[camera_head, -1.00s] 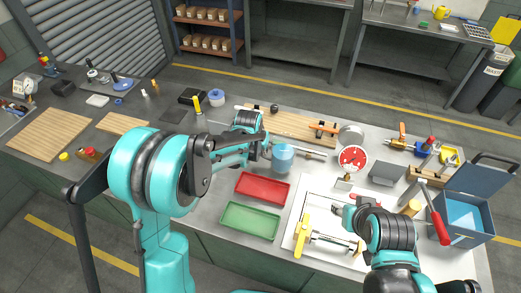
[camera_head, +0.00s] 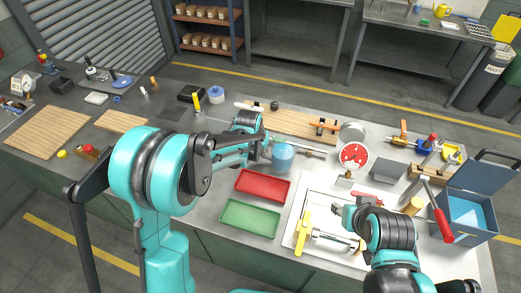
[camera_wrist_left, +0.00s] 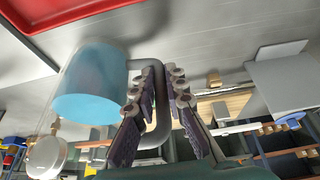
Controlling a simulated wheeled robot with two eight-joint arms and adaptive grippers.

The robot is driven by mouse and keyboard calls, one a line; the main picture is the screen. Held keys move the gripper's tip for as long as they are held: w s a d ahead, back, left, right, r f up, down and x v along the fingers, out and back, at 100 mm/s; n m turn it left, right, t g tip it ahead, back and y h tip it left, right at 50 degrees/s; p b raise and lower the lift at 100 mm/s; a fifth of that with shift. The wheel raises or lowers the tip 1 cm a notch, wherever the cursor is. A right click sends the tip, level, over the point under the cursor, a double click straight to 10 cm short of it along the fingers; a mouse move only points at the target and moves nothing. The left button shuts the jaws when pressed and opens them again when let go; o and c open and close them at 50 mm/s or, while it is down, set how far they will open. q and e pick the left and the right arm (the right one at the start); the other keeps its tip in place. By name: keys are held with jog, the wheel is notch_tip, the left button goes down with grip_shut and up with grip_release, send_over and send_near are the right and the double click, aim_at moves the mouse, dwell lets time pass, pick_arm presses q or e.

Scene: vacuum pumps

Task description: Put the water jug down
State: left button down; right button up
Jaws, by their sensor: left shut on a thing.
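The water jug (camera_head: 283,155) is clear with pale blue water in it. It stands upright over the workbench, just behind the red tray (camera_head: 262,186). In the left wrist view, which is upside down, the jug (camera_wrist_left: 92,85) is at the left and its grey handle (camera_wrist_left: 158,128) runs between the fingers. My left gripper (camera_head: 262,150) is shut on the handle; its fingers (camera_wrist_left: 160,95) show in the wrist view. I cannot tell whether the jug's base touches the bench. My right gripper (camera_head: 345,206) is over the white board; its finger gap is unclear.
A green tray (camera_head: 250,218) lies in front of the red one. A wooden board (camera_head: 290,122) lies behind the jug. A red-faced gauge (camera_head: 354,156) stands to the right. A blue bin (camera_head: 467,216) is at the far right. Bare bench shows left of the trays.

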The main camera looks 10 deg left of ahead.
pick_arm(q)
jog(key=shift+f, duration=0.15)
jog(key=c, duration=1.5)
grip_release()
jog(key=c, duration=0.4)
jog(key=shift+p+v, duration=2.3)
jog(key=shift+v, duration=1.55)
